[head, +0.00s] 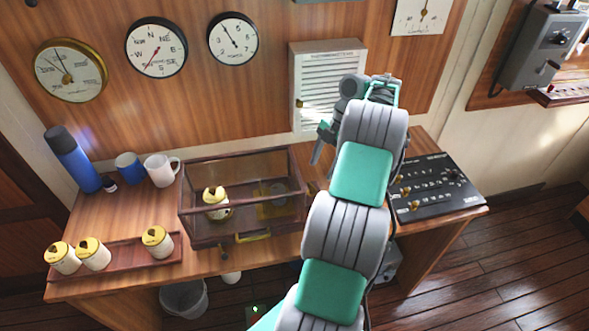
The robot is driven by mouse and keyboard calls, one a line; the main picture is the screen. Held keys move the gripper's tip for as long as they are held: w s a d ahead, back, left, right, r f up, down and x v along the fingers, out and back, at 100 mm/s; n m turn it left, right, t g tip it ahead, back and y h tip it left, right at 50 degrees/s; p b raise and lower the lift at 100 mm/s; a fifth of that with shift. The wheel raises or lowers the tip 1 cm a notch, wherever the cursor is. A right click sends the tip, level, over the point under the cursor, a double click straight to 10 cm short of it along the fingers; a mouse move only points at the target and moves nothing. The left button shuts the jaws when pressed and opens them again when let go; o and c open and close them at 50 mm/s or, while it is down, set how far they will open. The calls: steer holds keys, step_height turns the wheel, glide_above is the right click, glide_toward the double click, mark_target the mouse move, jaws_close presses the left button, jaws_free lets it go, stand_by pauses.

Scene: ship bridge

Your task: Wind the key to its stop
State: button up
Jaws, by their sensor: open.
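I cannot make out for certain which part is the key. Several cream canisters with yellow tops and small dark marks are in view: one (215,203) is in the glass-sided wooden case (190,232), and others, including one (157,241), stand on the wooden tray (122,262). A blurred yellowish object (273,207) shows through the case glass. My gripper (321,143) is open, in front of the wall below the louvred cabinet and to the right of the case. Its fingers are partly hidden by my arm, and I see nothing held.
A blue flask (72,160), a blue mug (130,166) and a white mug (161,170) stand at the desk's back left. A black switch panel (435,190) lies at the right. Round dials and a louvred cabinet (327,85) hang on the wall. My arm hides the desk's middle right.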

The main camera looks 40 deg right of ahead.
mark_target(314, 187)
steer(key=b+x, duration=0.1)
steer(key=x, duration=0.3)
steer(key=b+x, duration=0.1)
steer(key=x, duration=0.1)
steer(key=shift+w+a+f+b, duration=0.2)
steer(key=shift+w+a+b, duration=0.05)
steer(key=shift+w+b, duration=0.1)
steer(key=shift+a+f, duration=0.15)
steer(key=shift+f, duration=0.45)
steer(key=shift+c, duration=0.2)
steer(key=shift+s, duration=0.1)
jaws_close()
steer(key=shift+m, duration=0.3)
